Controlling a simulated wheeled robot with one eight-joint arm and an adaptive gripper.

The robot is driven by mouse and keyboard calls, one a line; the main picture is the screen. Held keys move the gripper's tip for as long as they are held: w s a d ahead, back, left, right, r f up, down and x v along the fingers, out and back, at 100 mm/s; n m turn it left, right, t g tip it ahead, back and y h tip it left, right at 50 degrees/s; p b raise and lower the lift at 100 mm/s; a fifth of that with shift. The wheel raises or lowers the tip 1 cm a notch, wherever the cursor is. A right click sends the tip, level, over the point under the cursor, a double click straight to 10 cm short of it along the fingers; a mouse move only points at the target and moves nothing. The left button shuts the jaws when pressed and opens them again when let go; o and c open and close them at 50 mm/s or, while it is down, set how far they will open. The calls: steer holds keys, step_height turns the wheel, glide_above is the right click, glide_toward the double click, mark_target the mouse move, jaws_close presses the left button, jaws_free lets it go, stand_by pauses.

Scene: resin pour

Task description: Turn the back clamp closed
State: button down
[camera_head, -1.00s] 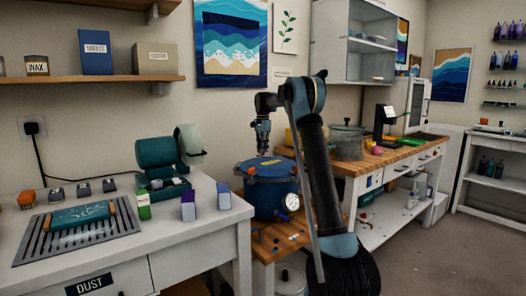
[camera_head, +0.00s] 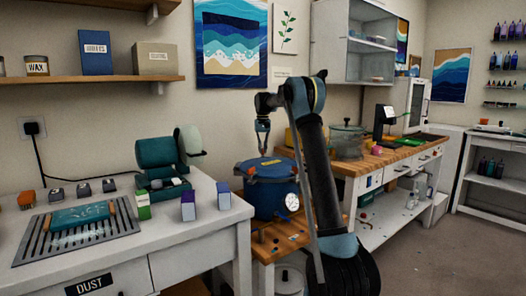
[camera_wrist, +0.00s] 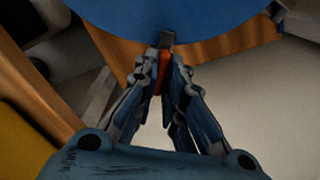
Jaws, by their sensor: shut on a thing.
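The blue pressure pot (camera_head: 271,190) stands on a low wooden stand, its lid on top and a round dial gauge on its right side. In the wrist view the edge of its blue lid (camera_wrist: 165,15) fills the top. My gripper (camera_wrist: 164,72) is at the lid's rim, its fingers closed on the back clamp, a small orange-red and grey piece (camera_wrist: 162,66) sticking out from the rim. How far the clamp is turned is hard to tell. In the head view my gripper (camera_head: 263,150) points down behind the lid.
A white workbench (camera_head: 215,182) with a slotted tray, small boxes and a green machine is at left. A wooden-topped table (camera_head: 400,155) with a glass-like pot stands at right. The wall is close behind the pot.

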steer(key=shift+n, duration=1.1)
steer(key=shift+f, duration=0.1)
steer(key=c, duration=1.7)
jaws_free()
steer(key=shift+w, duration=0.1)
step_height(320, 180, up, 12)
steer(key=shift+f, duration=0.1)
steer(key=shift+d, duration=0.1)
